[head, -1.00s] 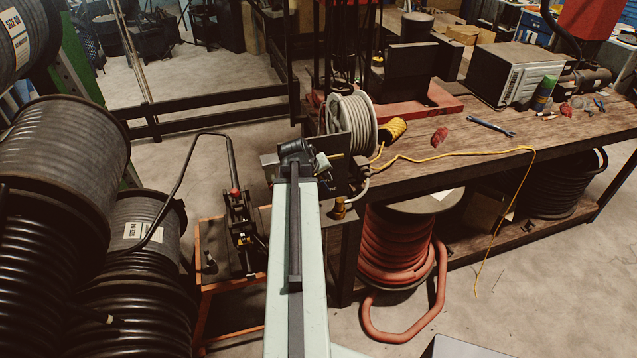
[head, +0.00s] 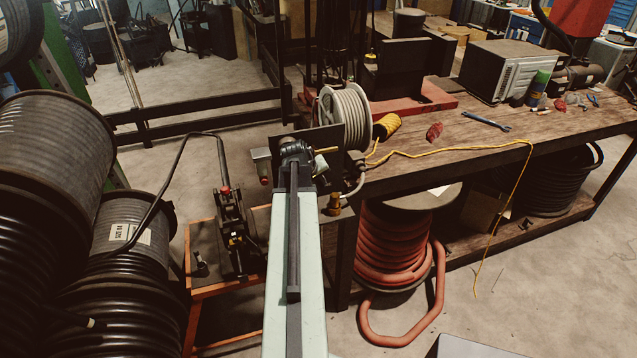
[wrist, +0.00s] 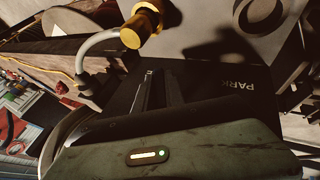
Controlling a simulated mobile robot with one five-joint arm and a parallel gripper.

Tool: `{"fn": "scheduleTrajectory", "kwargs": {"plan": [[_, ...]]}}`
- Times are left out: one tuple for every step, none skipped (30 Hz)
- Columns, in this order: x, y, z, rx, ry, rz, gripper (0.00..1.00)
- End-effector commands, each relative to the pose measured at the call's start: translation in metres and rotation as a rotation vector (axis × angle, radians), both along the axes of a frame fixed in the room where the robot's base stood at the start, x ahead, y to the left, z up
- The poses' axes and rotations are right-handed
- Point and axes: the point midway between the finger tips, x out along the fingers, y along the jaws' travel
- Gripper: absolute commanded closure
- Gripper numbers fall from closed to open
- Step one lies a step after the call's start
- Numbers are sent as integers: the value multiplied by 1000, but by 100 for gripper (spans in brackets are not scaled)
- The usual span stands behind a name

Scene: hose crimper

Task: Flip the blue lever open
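I cannot pick out a blue lever in either view. My gripper (head: 297,150) is at the far end of my pale arm, by the near left end of the workbench. It is in front of a dark upright plate (head: 328,136). In the wrist view, dark narrow finger shapes (wrist: 158,88) point towards a dark surface marked PARK (wrist: 238,87). I cannot tell how far apart they are, and nothing is clearly held.
A spool of pale hose (head: 345,115) and a yellow coil (head: 386,126) are on the workbench (head: 440,165). A hand pump (head: 230,215) stands on an orange-framed cart (head: 187,262) to the left. Large cable reels (head: 60,150) fill the left side. A red hose reel (head: 390,245) is under the bench.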

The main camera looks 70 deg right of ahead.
Motion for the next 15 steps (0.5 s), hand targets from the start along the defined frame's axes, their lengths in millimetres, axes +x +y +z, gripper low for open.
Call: {"fn": "scheduleTrajectory", "kwargs": {"plan": [[1, 0, 0, -2, -2, 1, 100], [1, 0, 0, -2, -2, 1, 100], [1, 0, 1, 2, -6, 2, 100], [1, -1, 1, 9, -17, 1, 100], [1, -1, 2, 20, -28, 0, 100], [2, 0, 2, 37, -49, 0, 100], [3, 0, 2, 47, -64, 1, 100], [3, 0, 2, 58, -76, 1, 100], [3, 1, 1, 67, -87, 1, 100], [4, 1, 0, 71, -93, 3, 100], [4, 1, 0, 73, -96, 3, 100], [4, 2, -1, 74, -96, 3, 100], [5, 2, -1, 73, -96, 3, 100], [5, 2, -1, 73, -96, 3, 100], [5, 2, -1, 73, -96, 4, 100]]}}
